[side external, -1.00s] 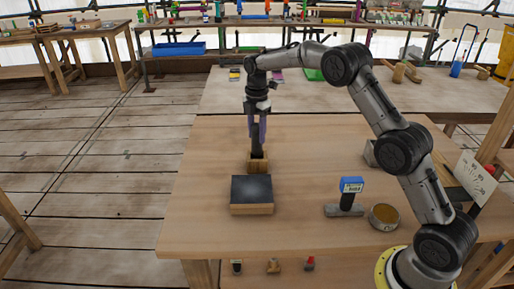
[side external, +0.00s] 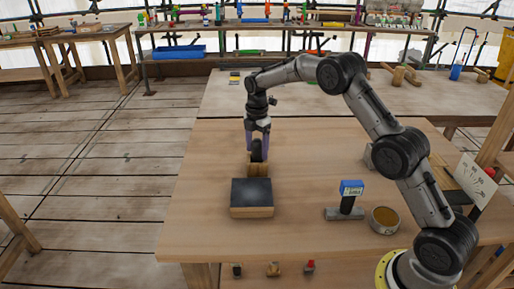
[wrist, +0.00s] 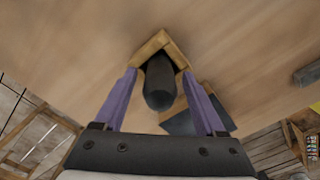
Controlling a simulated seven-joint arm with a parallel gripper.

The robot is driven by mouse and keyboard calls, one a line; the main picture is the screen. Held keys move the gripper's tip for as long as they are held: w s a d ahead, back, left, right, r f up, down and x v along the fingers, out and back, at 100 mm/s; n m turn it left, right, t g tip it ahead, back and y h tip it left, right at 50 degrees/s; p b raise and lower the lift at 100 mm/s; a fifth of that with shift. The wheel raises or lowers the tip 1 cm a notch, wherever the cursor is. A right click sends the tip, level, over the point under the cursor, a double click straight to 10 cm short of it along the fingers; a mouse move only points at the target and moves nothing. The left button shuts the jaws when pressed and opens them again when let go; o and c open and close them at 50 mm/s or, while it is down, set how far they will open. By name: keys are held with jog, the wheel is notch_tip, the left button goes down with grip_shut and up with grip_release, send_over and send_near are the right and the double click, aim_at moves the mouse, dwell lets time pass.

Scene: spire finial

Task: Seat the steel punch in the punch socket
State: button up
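The steel punch (side external: 257,150) is a dark cylinder standing about upright in the punch socket (side external: 256,171), a small square wooden holder on the table. In the wrist view the punch (wrist: 160,85) points its rounded top toward the camera, with the socket's wooden rim (wrist: 152,46) around its lower part. How deep it sits is hidden. My gripper (side external: 257,152) is over the socket, its purple fingers on either side of the punch. In the wrist view gaps show between the punch and both fingers of my gripper (wrist: 160,78), so it is open.
A dark-topped wooden block (side external: 251,192) stands just in front of the socket. A blue-headed stand (side external: 350,191) and a round tin (side external: 384,218) are to the right. The table left of the socket is clear.

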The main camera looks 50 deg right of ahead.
notch_tip(320, 180, up, 12)
jog(key=shift+f, duration=0.25)
jog(key=shift+s+r, duration=0.1)
jog(key=shift+r, duration=0.55)
jog(key=s+a+r+m+t, duration=0.1)
jog(key=s+a+r+m, duration=0.25)
jog(key=s+r, duration=0.35)
jog(key=s+a+r+m+t, duration=0.2)
jog(key=s+r+m, duration=0.3)
jog(key=s, duration=0.5)
jog(key=s+a+f+m+t, duration=0.1)
jog(key=s+a+f+m, duration=0.1)
jog(key=s, duration=0.9)
jog(key=s+a+f+m+t, duration=0.1)
jog(key=s+f+m, duration=0.4)
jog(key=s, duration=0.6)
jog(key=shift+s+a+m+t, duration=0.15)
jog(key=shift+a+m+t, duration=0.2)
jog(key=shift+m, duration=0.9)
